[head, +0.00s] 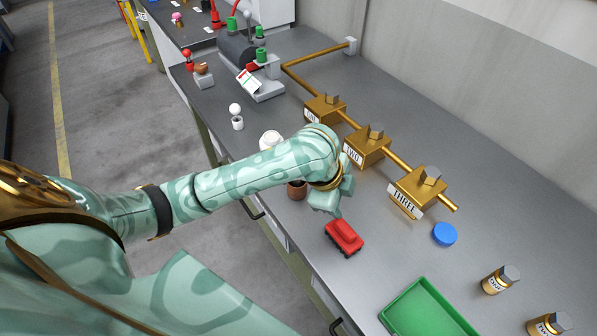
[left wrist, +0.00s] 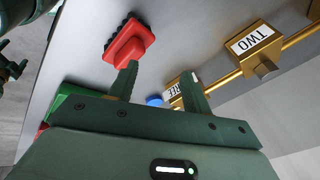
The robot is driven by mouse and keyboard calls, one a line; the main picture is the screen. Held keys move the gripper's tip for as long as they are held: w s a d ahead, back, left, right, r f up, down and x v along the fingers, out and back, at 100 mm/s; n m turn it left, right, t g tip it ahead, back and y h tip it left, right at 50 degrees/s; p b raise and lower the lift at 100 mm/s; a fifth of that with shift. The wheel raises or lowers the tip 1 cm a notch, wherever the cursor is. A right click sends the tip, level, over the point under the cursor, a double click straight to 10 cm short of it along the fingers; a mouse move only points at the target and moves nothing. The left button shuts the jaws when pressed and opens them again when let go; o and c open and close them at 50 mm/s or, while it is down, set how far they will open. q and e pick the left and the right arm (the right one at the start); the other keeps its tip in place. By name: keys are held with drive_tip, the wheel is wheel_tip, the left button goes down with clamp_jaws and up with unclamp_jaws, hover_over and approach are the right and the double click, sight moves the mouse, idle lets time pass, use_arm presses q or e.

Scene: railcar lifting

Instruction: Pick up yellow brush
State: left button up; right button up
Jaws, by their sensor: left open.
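I see no yellow brush in either view. My left gripper (head: 331,198) hangs over the bench near its front edge, open and empty. Its two fingers (left wrist: 158,85) are apart in the left wrist view. A red object (head: 344,237) with a raised red top and black lower edge sits on the bench just below and right of the gripper. In the left wrist view the red object (left wrist: 126,45) lies beyond the tip of the left-hand finger, and I cannot tell whether it is a brush. My right gripper is not in view.
Brass blocks on a pipe, labelled TWO (head: 367,147) and THREE (head: 420,188), stand behind. A blue disc (head: 444,234), a green tray (head: 425,309) and brass jars (head: 499,280) are to the right. A brown pot (head: 297,190) is close left of the gripper.

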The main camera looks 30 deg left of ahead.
use_arm(q)
drive_tip(key=w+a+r+m+g+y, duration=0.1)
drive_tip(key=w+a+r+g, duration=0.1)
drive_tip(key=a+r, duration=0.5)
drive_tip(key=w+a+r+m+g+y, duration=0.1)
drive_tip(key=w+a+r+g, duration=0.1)
drive_tip(key=a+r, duration=0.5)
drive_tip(key=f+b, duration=0.1)
drive_tip(key=f, duration=0.2)
drive_tip(key=f+b, duration=0.2)
drive_tip(key=f, duration=0.1)
drive_tip(key=f+b, duration=0.2)
drive_tip(key=f, duration=0.1)
drive_tip(key=shift+s+d+f, duration=0.1)
drive_tip(key=shift+s+d, duration=0.05)
drive_tip(key=shift+d, duration=0.2)
drive_tip(key=f+b, duration=0.3)
drive_tip(key=f, duration=0.2)
drive_tip(key=shift+w+f, duration=0.1)
drive_tip(key=shift+w, duration=0.1)
drive_tip(key=shift+w+a+f+b, duration=0.1)
drive_tip(key=shift+a+f+b, duration=0.05)
drive_tip(key=shift+f+b, duration=0.3)
drive_tip(key=shift+r, duration=0.15)
drive_tip(key=c, duration=1.1)
